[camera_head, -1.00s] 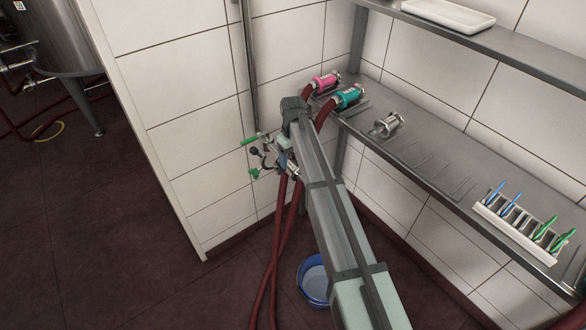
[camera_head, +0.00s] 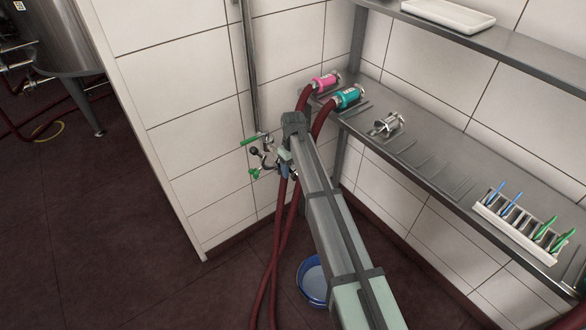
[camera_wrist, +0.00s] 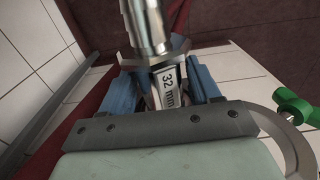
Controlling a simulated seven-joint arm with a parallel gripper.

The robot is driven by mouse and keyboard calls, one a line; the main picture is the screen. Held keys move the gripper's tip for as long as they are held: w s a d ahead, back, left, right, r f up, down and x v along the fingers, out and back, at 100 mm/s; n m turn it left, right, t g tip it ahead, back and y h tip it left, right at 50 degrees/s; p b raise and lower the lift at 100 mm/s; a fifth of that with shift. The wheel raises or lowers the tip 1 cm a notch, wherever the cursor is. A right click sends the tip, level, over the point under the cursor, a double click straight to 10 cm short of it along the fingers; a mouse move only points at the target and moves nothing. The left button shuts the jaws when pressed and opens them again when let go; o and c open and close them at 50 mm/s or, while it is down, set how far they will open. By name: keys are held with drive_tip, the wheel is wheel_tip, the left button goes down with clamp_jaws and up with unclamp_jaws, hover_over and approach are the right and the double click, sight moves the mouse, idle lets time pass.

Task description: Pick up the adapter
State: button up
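The adapter (camera_wrist: 168,85) is a metal piece with a white label reading "32 mm". In the wrist view it sits between the two blue fingers of my gripper (camera_wrist: 170,88). The fingers flank its labelled part from both sides and appear closed on it; the exact contact is partly hidden. A wide metal flange and a polished tube extend beyond the fingertips. In the head view my gripper (camera_head: 287,168) is low near the wall, just right of the valve fittings, and mostly hidden by my arm.
Green-handled valve fittings (camera_head: 256,153) are beside my gripper. Pink (camera_head: 325,82) and teal (camera_head: 349,97) hose couplings and a metal fitting (camera_head: 388,124) rest on the shelf (camera_head: 420,135). A brush rack (camera_head: 515,232) is at right. A blue bucket (camera_head: 313,282) stands on the floor.

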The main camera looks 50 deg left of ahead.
drive_tip(key=c, duration=1.1)
wheel_tip(320, 180, up, 18)
